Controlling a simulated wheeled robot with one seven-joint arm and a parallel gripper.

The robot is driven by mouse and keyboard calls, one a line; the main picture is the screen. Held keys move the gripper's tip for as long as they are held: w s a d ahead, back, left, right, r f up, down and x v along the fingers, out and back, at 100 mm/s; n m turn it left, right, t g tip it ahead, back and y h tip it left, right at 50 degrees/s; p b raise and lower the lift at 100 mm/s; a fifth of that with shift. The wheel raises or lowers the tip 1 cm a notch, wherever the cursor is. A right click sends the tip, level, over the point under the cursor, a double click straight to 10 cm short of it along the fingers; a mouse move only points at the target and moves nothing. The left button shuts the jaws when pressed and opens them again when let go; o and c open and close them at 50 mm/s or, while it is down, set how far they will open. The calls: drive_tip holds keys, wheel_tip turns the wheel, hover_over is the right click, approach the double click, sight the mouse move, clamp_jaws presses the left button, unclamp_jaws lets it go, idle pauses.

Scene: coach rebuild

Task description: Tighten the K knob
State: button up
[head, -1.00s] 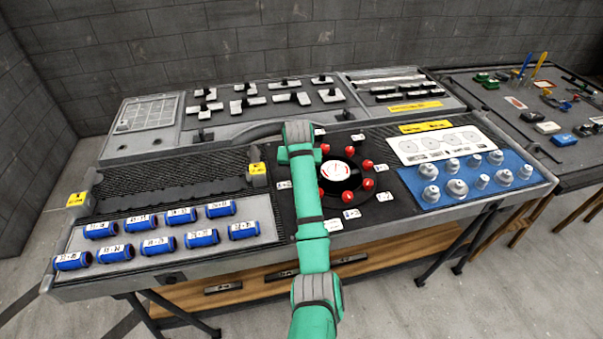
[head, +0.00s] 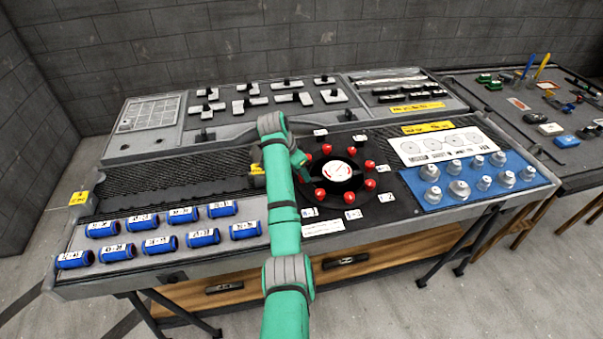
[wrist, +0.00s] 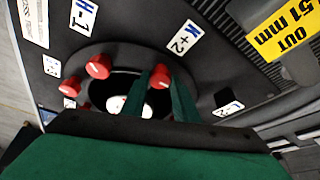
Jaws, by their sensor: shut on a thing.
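The K knob (wrist: 160,72) is a red knob beside the white "K +2" label (wrist: 186,38) in the wrist view. My gripper (wrist: 160,84) has its two green fingers on either side of this knob, shut on it. In the head view my arm covers the left side of the black round dial plate (head: 318,199), and the K knob cannot be made out there. The dial has a white centre (head: 336,174) and several red knobs around it, such as one at the top (head: 326,149).
In the wrist view a red knob (wrist: 98,66) stands by the "H -1" label (wrist: 84,16). A yellow "OUT 51 mm" block (wrist: 284,30) is at the upper right. In the head view, blue cylinders (head: 160,244) lie at left and grey knobs on a blue mat (head: 450,201) at right.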

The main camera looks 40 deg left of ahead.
drive_tip(key=shift+m, duration=0.4)
drive_tip(key=o, duration=1)
drive_tip(key=shift+o, duration=0.2)
drive_tip(key=v, duration=1)
drive_tip(key=shift+a+r, duration=0.25)
drive_tip(key=shift+r, duration=0.1)
drive_tip(key=shift+s, duration=0.2)
